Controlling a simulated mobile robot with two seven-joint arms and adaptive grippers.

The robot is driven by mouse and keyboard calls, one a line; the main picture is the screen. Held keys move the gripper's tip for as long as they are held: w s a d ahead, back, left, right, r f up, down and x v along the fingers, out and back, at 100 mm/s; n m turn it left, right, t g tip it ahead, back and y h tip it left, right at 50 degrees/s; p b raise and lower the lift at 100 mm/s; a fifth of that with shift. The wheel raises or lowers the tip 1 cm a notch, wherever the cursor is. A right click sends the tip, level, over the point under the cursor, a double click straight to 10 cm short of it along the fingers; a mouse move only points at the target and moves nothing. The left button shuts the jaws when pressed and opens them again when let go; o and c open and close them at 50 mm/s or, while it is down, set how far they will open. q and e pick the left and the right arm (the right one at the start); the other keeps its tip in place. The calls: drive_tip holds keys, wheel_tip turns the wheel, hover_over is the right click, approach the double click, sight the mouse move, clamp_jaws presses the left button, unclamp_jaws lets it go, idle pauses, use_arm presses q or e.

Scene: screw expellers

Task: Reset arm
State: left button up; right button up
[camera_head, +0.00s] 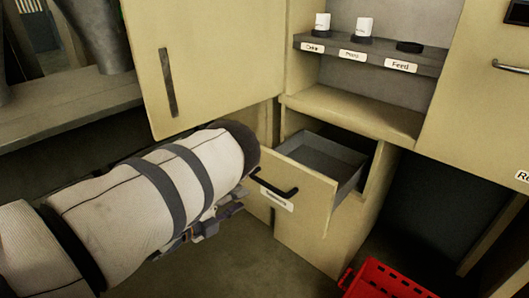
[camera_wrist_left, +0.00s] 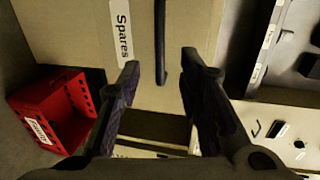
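My left arm (camera_head: 150,210) in its white sleeve reaches in from the left of the head view, ending beside a pulled-out drawer (camera_head: 318,211). The arm hides most of its gripper there. In the left wrist view my left gripper (camera_wrist_left: 160,64) is open, its two dark fingers apart. The drawer's black handle (camera_wrist_left: 160,35) shows between the fingers in that picture; I see no contact, and the depth between them is unclear. The handle also shows in the head view (camera_head: 277,188). My right gripper is in neither view.
The visible drawer inside (camera_head: 325,152) looks empty. A "Spares" label (camera_wrist_left: 121,30) is on its front. A red crate (camera_head: 385,282) stands on the floor at the lower right. A shelf (camera_head: 372,52) above holds small items with labels. A cabinet door (camera_head: 215,60) is above the arm.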

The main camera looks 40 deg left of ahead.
use_arm(q)
drive_tip(key=s+d+f+n+g+y+p, duration=0.1)
drive_tip(key=s+d+f+n+g, duration=0.35)
drive_tip(key=s+f+n, duration=0.35)
drive_tip(key=s+d+f+n+g+y+p, duration=0.1)
drive_tip(key=s+d+f+n+g+y, duration=0.15)
drive_tip(key=s+f+n+g, duration=0.6)
drive_tip(key=s+d+r+n+g, duration=0.1)
drive_tip(key=s+d+r, duration=0.1)
drive_tip(key=s, duration=0.4)
drive_tip(key=s+d+r+g+h, duration=0.1)
drive_tip(key=s+d+r+g, duration=0.1)
drive_tip(key=s+d, duration=0.2)
drive_tip(key=s+d+r+n+g+h, duration=0.1)
drive_tip(key=s+d+r+g, duration=0.1)
drive_tip(key=s, duration=0.8)
drive_tip(key=shift+s+d+n+p, duration=0.25)
drive_tip(key=shift+d+n+p, duration=0.15)
drive_tip(key=shift+d, duration=0.25)
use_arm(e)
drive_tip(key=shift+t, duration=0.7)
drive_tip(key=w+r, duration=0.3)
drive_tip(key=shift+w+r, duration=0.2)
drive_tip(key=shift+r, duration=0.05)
use_arm(q)
drive_tip(key=shift+w+h, duration=0.1)
drive_tip(key=shift+h, duration=0.15)
